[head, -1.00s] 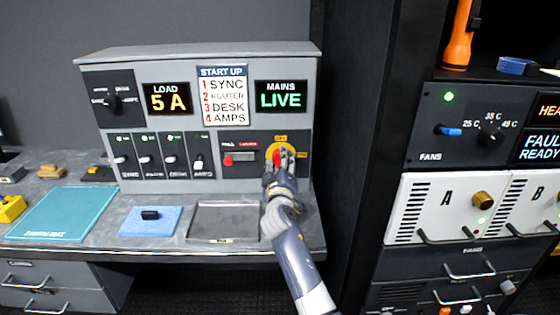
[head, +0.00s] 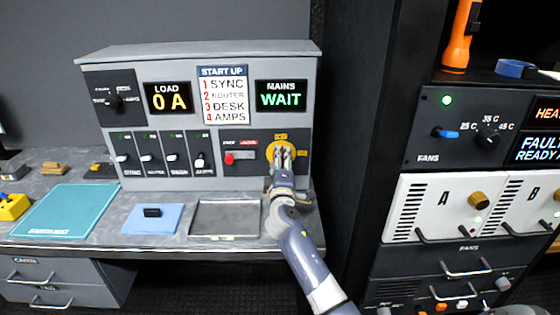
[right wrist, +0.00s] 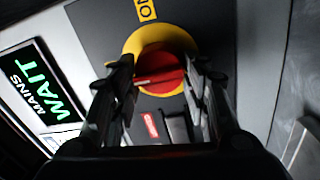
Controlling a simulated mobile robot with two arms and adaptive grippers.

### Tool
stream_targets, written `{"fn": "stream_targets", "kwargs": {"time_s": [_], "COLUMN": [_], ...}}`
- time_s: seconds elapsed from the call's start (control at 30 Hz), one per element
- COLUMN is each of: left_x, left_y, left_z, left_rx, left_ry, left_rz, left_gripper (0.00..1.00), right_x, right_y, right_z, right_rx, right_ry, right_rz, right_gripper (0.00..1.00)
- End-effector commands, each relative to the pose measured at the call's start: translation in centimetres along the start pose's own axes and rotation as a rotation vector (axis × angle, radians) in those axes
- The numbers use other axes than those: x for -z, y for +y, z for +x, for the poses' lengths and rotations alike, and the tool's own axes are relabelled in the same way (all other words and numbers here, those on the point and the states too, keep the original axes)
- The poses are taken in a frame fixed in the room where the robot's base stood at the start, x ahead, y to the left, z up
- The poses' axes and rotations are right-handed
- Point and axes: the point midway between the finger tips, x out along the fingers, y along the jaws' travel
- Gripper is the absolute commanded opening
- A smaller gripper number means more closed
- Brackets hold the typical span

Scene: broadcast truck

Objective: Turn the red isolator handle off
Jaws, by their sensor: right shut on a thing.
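The red isolator handle (right wrist: 160,70) sits on a round yellow plate (right wrist: 128,50) on a dark panel, seen close in the right wrist view. My right gripper (right wrist: 162,80) has a finger on each side of the red handle and is shut on it. In the head view the right gripper (head: 282,160) covers most of the handle, and the yellow plate (head: 271,151) shows around it. The mains display (head: 281,96) reads WAIT in green, and the load display (head: 168,98) reads 0 A. My left gripper is in neither current view.
A small red switch (head: 229,158) lies left of the isolator. Several white-tipped switches (head: 146,159) stand further left. A grey tray (head: 225,218), blue pad (head: 135,220) and teal mat (head: 65,211) lie on the desk. A dark rack (head: 345,130) rises close on the right.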

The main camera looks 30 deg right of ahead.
Motion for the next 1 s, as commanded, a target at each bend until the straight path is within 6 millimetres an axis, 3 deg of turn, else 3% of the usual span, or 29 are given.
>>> {"fn": "stream_targets", "kwargs": {"time_s": [0.33,0.37,0.43,0.8,1.0], "left_x": [0.0,0.0,0.0,-0.2,-0.2], "left_y": [0.0,0.0,0.0,0.0,0.0], "left_z": [0.0,0.0,0.0,0.0,0.0], "left_rx": [0.000,0.000,0.000,0.000,0.000], "left_ry": [-0.001,-0.001,-0.001,-0.003,-0.002], "left_rz": [0.000,0.000,0.000,0.000,0.000], "left_gripper": [0.00,0.00,0.00,0.00,0.00], "right_x": [-0.1,-0.1,-0.1,-0.1,-0.1], "right_y": [0.5,0.5,0.5,0.1,0.0], "right_z": [0.2,0.2,0.2,-0.1,-2.1], "right_rx": [-0.009,-0.009,-0.009,-0.003,-0.001], "right_ry": [-0.002,-0.002,-0.002,-0.001,-0.001], "right_rz": [-0.007,-0.007,-0.006,-0.003,-0.002], "right_gripper": [0.19,0.49,0.63,0.63,0.63]}}
